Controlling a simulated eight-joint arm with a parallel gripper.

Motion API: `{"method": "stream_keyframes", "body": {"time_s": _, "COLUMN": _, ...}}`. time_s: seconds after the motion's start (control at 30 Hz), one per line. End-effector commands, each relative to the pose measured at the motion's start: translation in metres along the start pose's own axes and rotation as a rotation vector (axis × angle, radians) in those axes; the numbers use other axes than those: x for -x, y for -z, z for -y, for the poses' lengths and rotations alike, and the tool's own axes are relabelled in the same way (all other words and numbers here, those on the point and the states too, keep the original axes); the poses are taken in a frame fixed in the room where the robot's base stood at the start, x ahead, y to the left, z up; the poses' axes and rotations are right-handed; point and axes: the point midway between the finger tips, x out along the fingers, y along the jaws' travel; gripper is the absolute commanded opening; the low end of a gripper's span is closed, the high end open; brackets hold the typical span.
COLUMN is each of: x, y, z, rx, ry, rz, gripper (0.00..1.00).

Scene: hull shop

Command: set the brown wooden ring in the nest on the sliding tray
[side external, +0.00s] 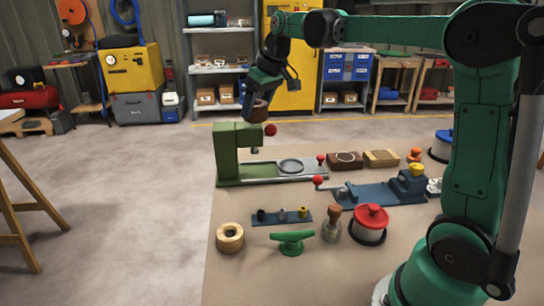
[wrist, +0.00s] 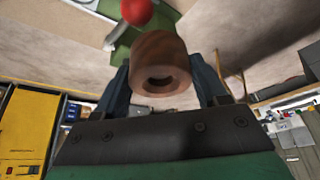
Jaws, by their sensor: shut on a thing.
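The brown wooden ring (side external: 259,111) is held in my gripper (side external: 256,107), above the green press. In the wrist view the brown wooden ring (wrist: 157,50) sits between the two dark blue fingers of my gripper (wrist: 163,80), with its dark hole facing the camera. The pale sliding tray (side external: 313,175) lies on the mat in front of the press, and a round nest (side external: 290,166) shows on it, with nothing seen in it. The ring is up and left of the nest in the side view, apart from it.
The green press (side external: 228,155) with a red ball knob (side external: 270,130) stands close below my gripper. Right of the tray are wooden blocks (side external: 345,160) and a blue fixture (side external: 378,193). A pale wooden ring (side external: 230,237), green handle (side external: 291,241) and red-lidded jar (side external: 369,223) stand in front.

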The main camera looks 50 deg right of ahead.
Motion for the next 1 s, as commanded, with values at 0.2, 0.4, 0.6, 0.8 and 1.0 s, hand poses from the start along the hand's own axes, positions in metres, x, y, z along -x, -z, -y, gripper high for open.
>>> {"method": "stream_keyframes", "body": {"time_s": 0.2, "x": -0.008, "y": 0.003, "z": -0.045, "rx": -0.066, "ry": -0.025, "rz": -0.009, "gripper": 0.13}}
{"method": "stream_keyframes", "body": {"time_s": 0.4, "x": -0.037, "y": -0.010, "z": -0.095, "rx": 0.112, "ry": 0.039, "rz": 0.021, "gripper": 0.13}}
{"method": "stream_keyframes", "body": {"time_s": 0.6, "x": -0.071, "y": -0.035, "z": -0.115, "rx": 0.368, "ry": 0.146, "rz": 0.034, "gripper": 0.13}}
{"method": "stream_keyframes", "body": {"time_s": 0.8, "x": -0.092, "y": -0.053, "z": -0.126, "rx": 0.537, "ry": 0.217, "rz": 0.017, "gripper": 0.13}}
{"method": "stream_keyframes", "body": {"time_s": 1.0, "x": -0.103, "y": -0.060, "z": -0.128, "rx": 0.582, "ry": 0.235, "rz": 0.009, "gripper": 0.13}}
